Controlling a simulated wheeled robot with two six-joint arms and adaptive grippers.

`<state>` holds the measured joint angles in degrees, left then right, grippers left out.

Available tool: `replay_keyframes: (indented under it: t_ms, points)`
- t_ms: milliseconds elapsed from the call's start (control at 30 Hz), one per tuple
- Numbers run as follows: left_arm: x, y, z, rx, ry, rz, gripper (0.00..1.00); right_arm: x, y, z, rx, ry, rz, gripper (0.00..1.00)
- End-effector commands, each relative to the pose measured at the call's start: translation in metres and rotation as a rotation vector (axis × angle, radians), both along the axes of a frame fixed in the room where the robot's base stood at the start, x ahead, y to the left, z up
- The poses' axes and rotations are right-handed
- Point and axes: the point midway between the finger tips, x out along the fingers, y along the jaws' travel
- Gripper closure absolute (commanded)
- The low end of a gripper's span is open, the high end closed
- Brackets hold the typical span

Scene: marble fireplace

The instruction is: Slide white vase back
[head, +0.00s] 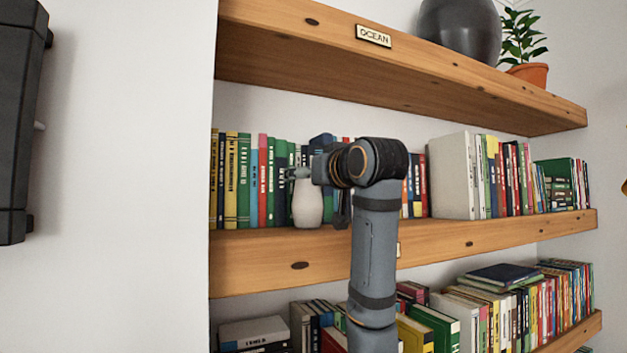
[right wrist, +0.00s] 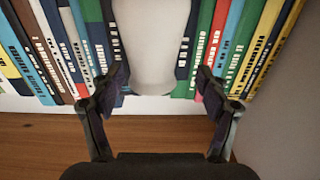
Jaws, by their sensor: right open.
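The white vase (head: 308,205) stands upright on the middle wooden shelf (head: 330,262), in front of the row of books near the shelf's left end. My right gripper (head: 300,173) is at its upper part and covers its top in the head view. In the right wrist view, which looks upside down, the vase (right wrist: 152,45) lies between the two spread fingers of the right gripper (right wrist: 163,82). The fingers are open, one on each side of it; I cannot tell whether either touches it. My left gripper is not in view.
Books (head: 245,180) stand behind and left of the vase; more (head: 500,175) fill the shelf's right side. The upper shelf (head: 400,75) overhangs, carrying a dark grey vase (head: 460,28) and a potted plant (head: 525,50). A lower shelf holds books (head: 510,310).

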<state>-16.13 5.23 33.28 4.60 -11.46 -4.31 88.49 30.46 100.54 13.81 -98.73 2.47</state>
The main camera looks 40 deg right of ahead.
Motion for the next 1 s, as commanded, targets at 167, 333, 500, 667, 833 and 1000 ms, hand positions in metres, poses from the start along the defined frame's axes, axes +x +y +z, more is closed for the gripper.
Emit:
replay_keyframes:
  t_ms: [167,333,500,667,833,1000]
  points:
    - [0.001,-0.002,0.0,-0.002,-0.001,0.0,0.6,-0.043,0.011,0.001,-0.001,-0.005,-0.002,0.24]
    - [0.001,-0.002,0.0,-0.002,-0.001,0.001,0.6,-0.079,0.021,0.0,0.0,-0.003,0.0,0.24]
    - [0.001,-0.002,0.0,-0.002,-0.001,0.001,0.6,-0.098,0.027,-0.001,0.001,0.001,0.001,0.24]
    - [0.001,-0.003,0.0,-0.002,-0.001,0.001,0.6,-0.102,0.028,-0.002,0.001,0.001,0.002,0.24]
    - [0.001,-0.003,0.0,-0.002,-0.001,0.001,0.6,-0.102,0.028,-0.002,0.002,0.002,0.002,0.24]
    - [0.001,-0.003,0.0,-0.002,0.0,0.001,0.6,-0.102,0.028,-0.002,0.002,0.0,0.002,0.24]
